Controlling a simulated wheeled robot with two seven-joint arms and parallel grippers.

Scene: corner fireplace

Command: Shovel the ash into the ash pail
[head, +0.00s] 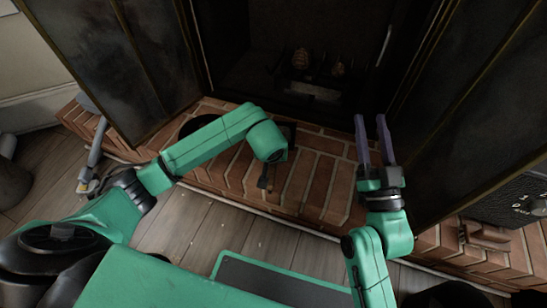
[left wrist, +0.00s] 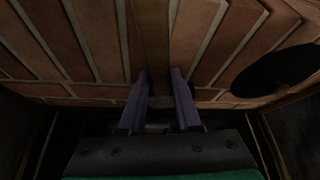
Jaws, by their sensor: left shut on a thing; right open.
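My left gripper is hidden under its own green wrist in the head view. In the left wrist view its purple fingers (left wrist: 160,102) are shut on a dark, narrow handle (left wrist: 151,45) over the brick hearth. The other end of the handle is not clear, so I cannot tell whether it is the shovel. A dark round thing (head: 196,126), perhaps the ash pail, stands on the bricks, partly behind my left forearm; a black round shape (left wrist: 275,70) shows in the left wrist view. My right gripper (head: 372,118) is open and empty before the firebox. No ash can be made out.
The dark firebox (head: 250,60) holds a grate with log-like pieces (head: 300,58). Dark metal doors (head: 150,55) stand open on both sides. The brick hearth (head: 315,170) is mostly bare. A grey tool (head: 97,145) leans at left; a dark box (head: 515,203) is at right.

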